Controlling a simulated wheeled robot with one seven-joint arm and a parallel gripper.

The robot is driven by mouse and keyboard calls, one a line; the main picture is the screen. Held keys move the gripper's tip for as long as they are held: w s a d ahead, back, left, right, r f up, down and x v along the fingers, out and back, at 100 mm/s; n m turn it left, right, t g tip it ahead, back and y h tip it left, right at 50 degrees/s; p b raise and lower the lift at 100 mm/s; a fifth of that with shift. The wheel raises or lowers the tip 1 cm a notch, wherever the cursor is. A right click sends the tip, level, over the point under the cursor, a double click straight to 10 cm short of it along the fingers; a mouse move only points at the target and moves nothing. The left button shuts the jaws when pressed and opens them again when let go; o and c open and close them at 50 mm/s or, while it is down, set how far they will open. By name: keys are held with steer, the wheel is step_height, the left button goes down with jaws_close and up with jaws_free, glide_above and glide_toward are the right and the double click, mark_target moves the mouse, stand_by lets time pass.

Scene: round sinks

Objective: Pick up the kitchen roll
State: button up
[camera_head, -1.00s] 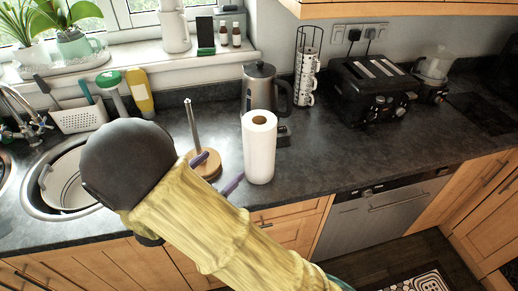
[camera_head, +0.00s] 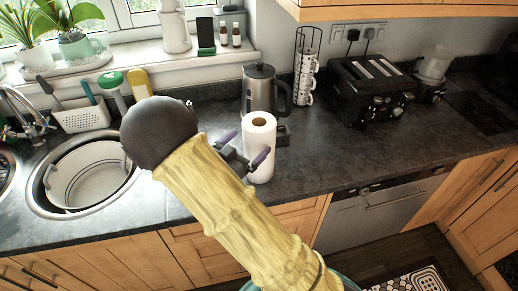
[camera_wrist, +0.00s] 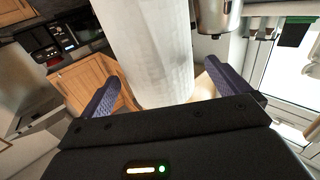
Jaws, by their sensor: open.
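The white kitchen roll (camera_head: 260,150) stands upright on the dark worktop, in front of the kettle. My gripper (camera_head: 246,148) is open at the roll's left side, with purple fingers. One finger overlaps the roll's front in the head view and the other shows at its left. In the wrist view the roll (camera_wrist: 158,50) fills the upper middle, between the two spread fingers of my gripper (camera_wrist: 163,92). Whether a finger touches it I cannot tell.
A steel kettle (camera_head: 262,90) stands close behind the roll. A mug rack (camera_head: 306,70) and black toaster (camera_head: 371,92) are to the right. A round sink (camera_head: 82,178) is at left. The worktop right of the roll is clear.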

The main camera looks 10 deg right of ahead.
steer(key=x, duration=0.1)
steer(key=p+x, duration=0.1)
steer(key=x, duration=0.1)
steer(key=p+x, duration=0.1)
steer(key=x, duration=0.1)
steer(key=shift+s+d+f, duration=0.1)
steer(key=shift+d+f, duration=0.15)
steer(key=shift+c, duration=0.2)
steer(key=c, duration=1.1)
